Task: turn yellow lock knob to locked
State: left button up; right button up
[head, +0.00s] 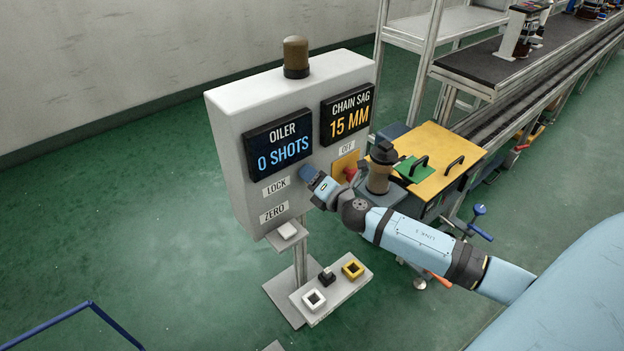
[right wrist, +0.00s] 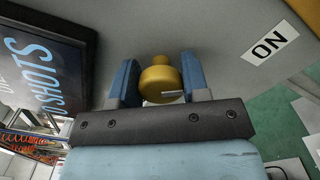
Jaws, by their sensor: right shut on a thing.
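The yellow lock knob (right wrist: 160,78) is on the grey face of the control box, between the two blue fingers of my right gripper (right wrist: 160,90) in the right wrist view. The gripper is shut on it. A light slot or mark shows low on the knob. An ON label (right wrist: 269,45) is to the right of the knob in the right wrist view. My left gripper is not in view.
The OILER display (head: 280,148) reads 0 SHOTS and the CHAIN SAG display (head: 346,114) reads 15 MM. A red button (head: 350,173) on a yellow plate sits close to my right gripper. A white button (head: 287,231) and a low button shelf (head: 335,287) are below.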

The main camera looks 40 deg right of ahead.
jog(key=m, duration=0.3)
jog(key=shift+m, duration=0.4)
jog(key=shift+f+m+p, duration=0.1)
jog(key=shift+m+p, duration=0.5)
jog(key=shift+m, duration=1)
jog(key=o, duration=0.9)
jog(key=shift+c, duration=0.2)
jog(key=s+d, duration=0.1)
jog(key=s, duration=1.2)
jog(key=shift+s+p, duration=0.3)
jog(key=shift+s, duration=0.1)
jog(key=shift+d, duration=0.1)
